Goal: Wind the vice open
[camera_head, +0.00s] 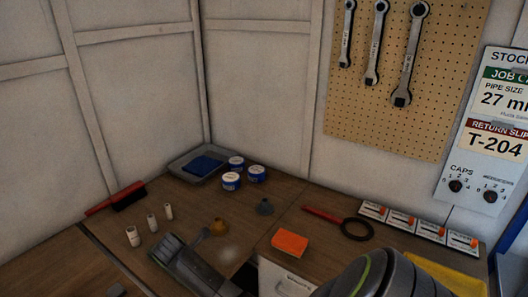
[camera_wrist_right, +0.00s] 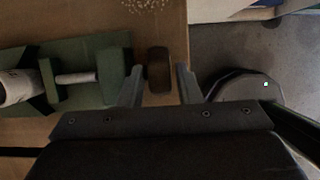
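In the right wrist view the green vice (camera_wrist_right: 88,92) lies at the left. A pale cylinder (camera_wrist_right: 16,88) sits at its left end and a light rod (camera_wrist_right: 77,78) shows between its green blocks. A dark brown knob-like part (camera_wrist_right: 158,72) is just right of the vice. My right gripper (camera_wrist_right: 160,80) is open, with one finger on each side of this part. I cannot tell whether the fingers touch it. In the head view my right arm (camera_head: 380,278) shows at the bottom, but its gripper is out of frame. My left gripper is not in view.
The bench holds a tray (camera_head: 185,174), several blue-and-white tins (camera_head: 231,181), a red-handled brush (camera_head: 127,196), pale cylinders (camera_head: 133,236), an orange block (camera_head: 290,243) and a red-handled ring tool (camera_head: 356,229). Wrenches hang on a pegboard (camera_head: 440,100).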

